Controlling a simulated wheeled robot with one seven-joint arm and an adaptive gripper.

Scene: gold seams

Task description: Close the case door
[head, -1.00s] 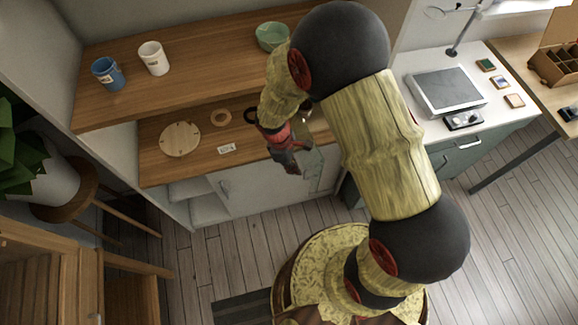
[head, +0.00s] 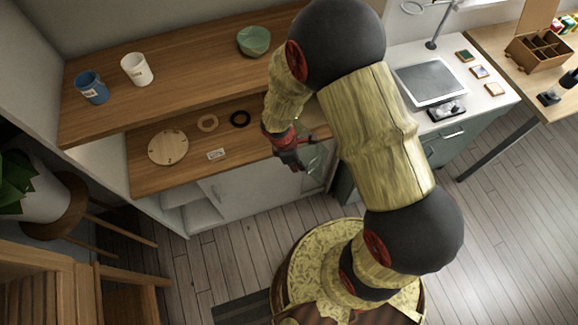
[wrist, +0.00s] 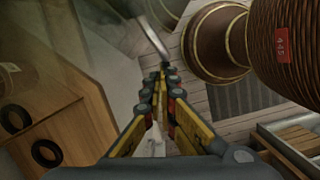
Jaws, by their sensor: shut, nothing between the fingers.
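A clear glass panel (head: 315,160), which looks like the case door, stands at the right end of the wooden counter. It appears to stick out from the counter front, but my arm hides much of it and the case behind. My gripper (head: 297,167) is beside the panel's left side, over the counter's front edge. I cannot tell whether they touch. In the wrist view my gripper (wrist: 165,70) has its fingertips together with nothing between them. A pale bar, perhaps the door's edge, lies just beyond the tips.
The shelf above holds two cups and a green bowl (head: 254,40). Bare floor (head: 225,255) lies in front.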

